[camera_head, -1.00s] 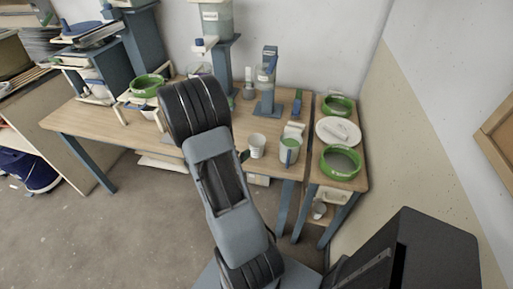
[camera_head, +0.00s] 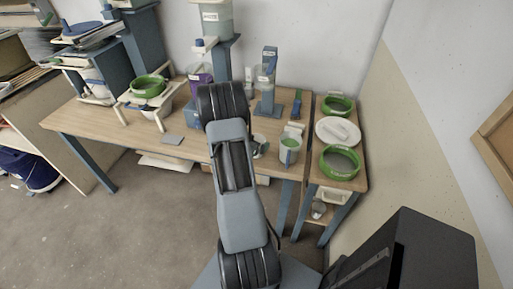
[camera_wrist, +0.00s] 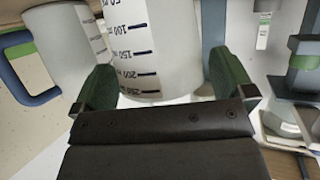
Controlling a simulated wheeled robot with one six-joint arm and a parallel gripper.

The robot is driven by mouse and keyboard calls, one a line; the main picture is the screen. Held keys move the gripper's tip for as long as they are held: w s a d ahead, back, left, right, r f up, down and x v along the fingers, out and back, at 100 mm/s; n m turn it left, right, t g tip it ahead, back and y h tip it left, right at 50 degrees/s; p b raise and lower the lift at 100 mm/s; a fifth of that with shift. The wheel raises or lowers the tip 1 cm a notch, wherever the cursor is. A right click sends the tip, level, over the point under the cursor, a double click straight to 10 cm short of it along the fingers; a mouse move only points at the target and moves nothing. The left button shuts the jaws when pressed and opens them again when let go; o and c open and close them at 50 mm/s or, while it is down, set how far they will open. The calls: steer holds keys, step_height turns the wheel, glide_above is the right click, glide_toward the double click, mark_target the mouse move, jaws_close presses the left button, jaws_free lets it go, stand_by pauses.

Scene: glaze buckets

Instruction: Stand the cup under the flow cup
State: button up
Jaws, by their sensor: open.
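The white cup (camera_head: 261,146) stands on the wooden table, partly hidden behind my arm in the head view. In the wrist view the cup (camera_wrist: 150,50), with its black graduation marks, fills the space between the green fingertips of my gripper (camera_wrist: 163,82). My gripper is open around the cup; I cannot tell whether either finger touches it. The blue stand (camera_head: 268,88) that appears to carry the flow cup is behind the cup, near the back of the table. The flow cup itself is too small to make out clearly.
A white jug (camera_head: 290,147) with green contents stands close right of the cup; its body (camera_wrist: 60,45) and blue handle (camera_wrist: 22,92) show in the wrist view. A side table with green-rimmed sieves (camera_head: 340,162) is at right.

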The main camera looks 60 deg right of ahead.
steer(key=shift+d+f, duration=0.2)
steer(key=shift+d, duration=0.3)
steer(key=shift+c, duration=0.3)
steer(key=c, duration=0.9)
steer(key=shift+o, duration=0.2)
steer(key=shift+r, duration=0.1)
